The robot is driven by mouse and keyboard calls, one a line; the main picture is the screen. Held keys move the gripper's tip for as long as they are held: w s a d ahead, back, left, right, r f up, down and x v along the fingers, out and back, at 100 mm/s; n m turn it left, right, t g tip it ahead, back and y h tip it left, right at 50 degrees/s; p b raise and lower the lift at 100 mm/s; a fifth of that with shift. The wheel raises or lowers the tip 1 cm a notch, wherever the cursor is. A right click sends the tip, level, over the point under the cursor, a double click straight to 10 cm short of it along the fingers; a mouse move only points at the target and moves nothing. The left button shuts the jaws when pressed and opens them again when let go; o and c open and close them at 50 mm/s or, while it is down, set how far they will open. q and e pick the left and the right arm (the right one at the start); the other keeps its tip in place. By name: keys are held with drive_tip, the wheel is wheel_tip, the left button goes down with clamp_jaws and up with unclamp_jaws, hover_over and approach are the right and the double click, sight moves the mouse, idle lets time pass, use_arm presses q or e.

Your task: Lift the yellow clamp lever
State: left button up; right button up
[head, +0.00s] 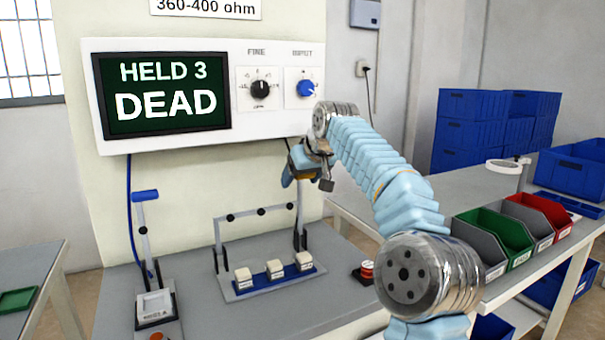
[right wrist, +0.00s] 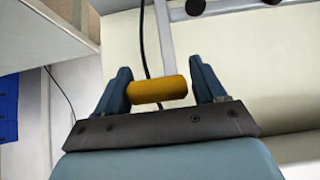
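The yellow clamp lever's handle (right wrist: 158,91) is a short cylinder lying crosswise between the two blue fingers of my right gripper (right wrist: 162,88) in the right wrist view. Its grey stem runs away from the handle. The handle nearly fills the gap, and I cannot tell whether both fingers press on its ends. In the head view my right gripper (head: 305,172) is at the top of the right-hand lever post, beside the clamp frame (head: 258,212), and mostly covers the yellow handle. My left gripper is not in view.
White blocks (head: 275,269) sit on a blue strip under the frame. A blue-handled lever (head: 145,196) stands upright at the left. A red button (head: 366,270) is right of the fixture. The display (head: 166,98) reads "HELD 3 DEAD". Bins (head: 505,237) line the right bench.

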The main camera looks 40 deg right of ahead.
drive_tip(key=shift+o, duration=0.6)
drive_tip(key=shift+s+r, duration=0.25)
drive_tip(key=shift+r, duration=0.25)
drive_tip(key=v, duration=1.3)
drive_tip(key=shift+s, duration=0.15)
drive_tip(key=shift+a+f, duration=0.1)
